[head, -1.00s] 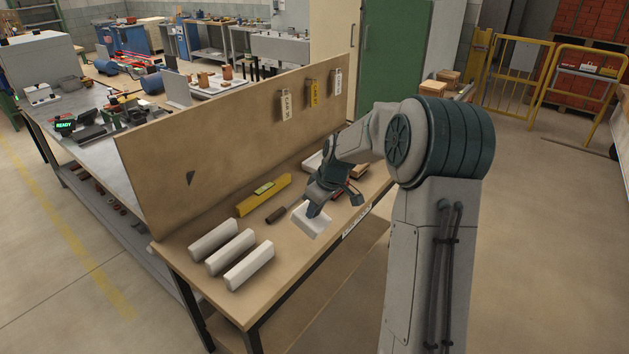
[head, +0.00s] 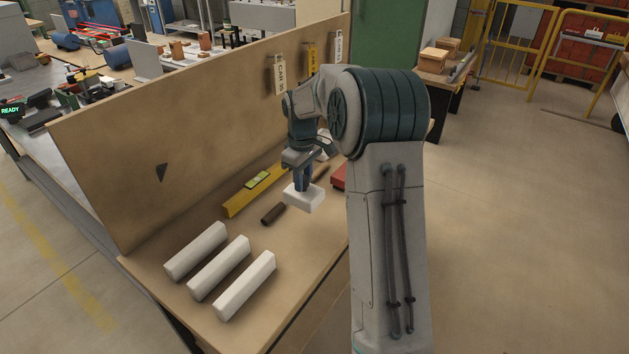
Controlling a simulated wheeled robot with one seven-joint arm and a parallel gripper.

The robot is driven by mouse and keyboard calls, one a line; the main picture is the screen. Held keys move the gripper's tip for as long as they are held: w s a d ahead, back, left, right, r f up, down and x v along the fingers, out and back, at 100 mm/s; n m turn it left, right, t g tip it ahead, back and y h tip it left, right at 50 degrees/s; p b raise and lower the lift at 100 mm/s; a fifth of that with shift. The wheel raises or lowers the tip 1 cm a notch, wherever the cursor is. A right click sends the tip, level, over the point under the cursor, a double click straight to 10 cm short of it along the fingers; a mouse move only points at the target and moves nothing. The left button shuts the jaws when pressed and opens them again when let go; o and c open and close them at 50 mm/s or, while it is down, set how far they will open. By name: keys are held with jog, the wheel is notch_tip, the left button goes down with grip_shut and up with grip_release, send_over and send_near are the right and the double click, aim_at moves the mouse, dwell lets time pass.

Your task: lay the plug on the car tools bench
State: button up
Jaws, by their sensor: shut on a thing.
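My gripper (head: 303,185) points down and is shut on a white block (head: 304,201), seemingly the plug. The block sits nearly level, at or just above the wooden bench top; I cannot tell whether it touches. The bench (head: 165,298) has an upright wooden back panel (head: 215,125). A tag (head: 280,76) beginning "CAR" hangs on the panel; the rest is too small to read. The fingertips are partly hidden by the block.
Left of the block are a dark brown cylinder (head: 273,214) and a yellow level (head: 253,190). Three white bars (head: 219,268) lie at the near end. A red thing (head: 339,178) is partly behind my arm.

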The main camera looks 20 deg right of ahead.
jog(key=shift+s+a+f+p, duration=0.35)
jog(key=shift+s+a+f, duration=1.05)
jog(key=shift+f, duration=0.45)
jog(key=shift+s+a+f+p, duration=0.3)
jog(key=shift+s+a+f, duration=0.85)
jog(key=shift+s+f, duration=0.55)
jog(key=shift+s+a+f+p, duration=0.35)
jog(key=shift+s+a+f, duration=1)
jog(key=shift+f, duration=0.6)
jog(key=o, duration=1)
jog(key=shift+d, duration=0.1)
jog(key=shift+c, duration=0.2)
jog(key=shift+r, duration=0.1)
notch_tip(320, 180, up, 11)
jog(key=b, duration=0.1)
jog(key=s+r+m+t, duration=0.1)
jog(key=s+r+m, duration=0.2)
jog(key=s, duration=0.8)
jog(key=s+r+m+t, duration=0.2)
jog(key=s+r+m, duration=0.2)
jog(key=s, duration=0.7)
jog(key=shift+s+d+r, duration=0.15)
jog(key=shift+d+r, duration=0.25)
jog(key=shift+r, duration=0.3)
